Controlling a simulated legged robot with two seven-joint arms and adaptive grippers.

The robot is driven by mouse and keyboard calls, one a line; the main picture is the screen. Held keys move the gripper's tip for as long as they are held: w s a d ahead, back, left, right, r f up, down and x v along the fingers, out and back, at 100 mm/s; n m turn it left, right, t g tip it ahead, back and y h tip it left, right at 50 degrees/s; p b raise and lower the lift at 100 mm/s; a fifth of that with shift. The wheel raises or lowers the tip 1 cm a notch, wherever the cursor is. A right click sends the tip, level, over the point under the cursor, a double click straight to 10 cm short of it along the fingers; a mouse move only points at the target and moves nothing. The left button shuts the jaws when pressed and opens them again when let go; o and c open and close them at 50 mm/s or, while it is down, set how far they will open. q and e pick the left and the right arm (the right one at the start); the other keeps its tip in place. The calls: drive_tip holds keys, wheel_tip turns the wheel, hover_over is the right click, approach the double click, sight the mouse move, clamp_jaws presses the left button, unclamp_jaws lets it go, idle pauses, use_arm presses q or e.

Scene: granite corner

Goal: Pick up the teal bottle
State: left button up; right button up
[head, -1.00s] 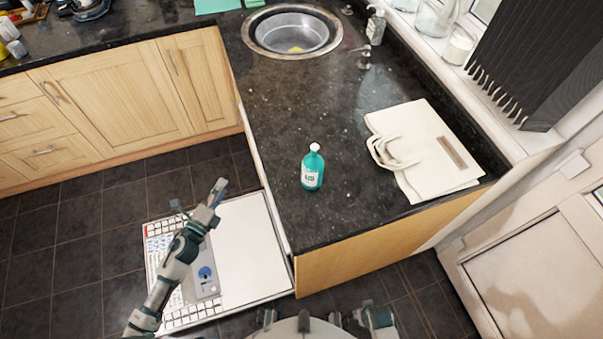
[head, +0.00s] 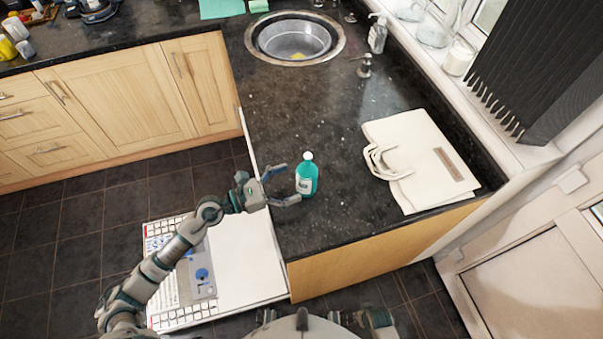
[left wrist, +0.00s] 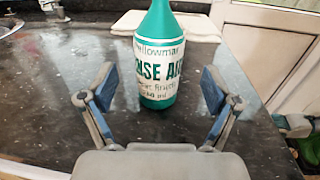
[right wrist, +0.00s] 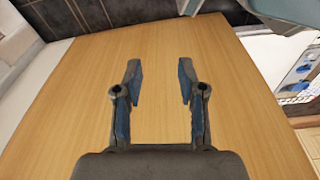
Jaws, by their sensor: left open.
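The teal bottle (head: 307,180) with a white cap and a white label stands upright on the black granite worktop, near its left edge. My left gripper (head: 284,185) is open just to the left of the bottle, with its fingers pointing at it. In the left wrist view the bottle (left wrist: 157,60) stands ahead, centred between the spread fingers (left wrist: 158,88) and a little beyond their tips. Its top is cut off there. My right gripper (right wrist: 159,75) is open and empty in the right wrist view, facing the wooden end panel (right wrist: 158,120) of the counter.
A white bag (head: 425,160) lies on the worktop right of the bottle. The round sink (head: 295,38), a soap dispenser (head: 377,33) and a tap are at the back. A white pulled-out appliance (head: 240,255) stands below the left edge. The worktop between bottle and sink is clear.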

sight(297, 178)
use_arm(q)
drive_tip(key=x, duration=0.2)
drive_tip(key=p+x, duration=0.1)
drive_tip(key=x, duration=0.1)
drive_tip(key=shift+w+r, duration=0.1)
drive_tip(key=shift+r, duration=0.2)
drive_tip(key=shift+w+a+f, duration=0.1)
drive_tip(key=shift+w+f, duration=0.1)
drive_tip(key=shift+w, duration=0.2)
use_arm(e)
drive_tip(key=s+f, duration=0.1)
drive_tip(key=a+f, duration=0.1)
drive_tip(key=f, duration=0.1)
drive_tip(key=shift+s, duration=0.4)
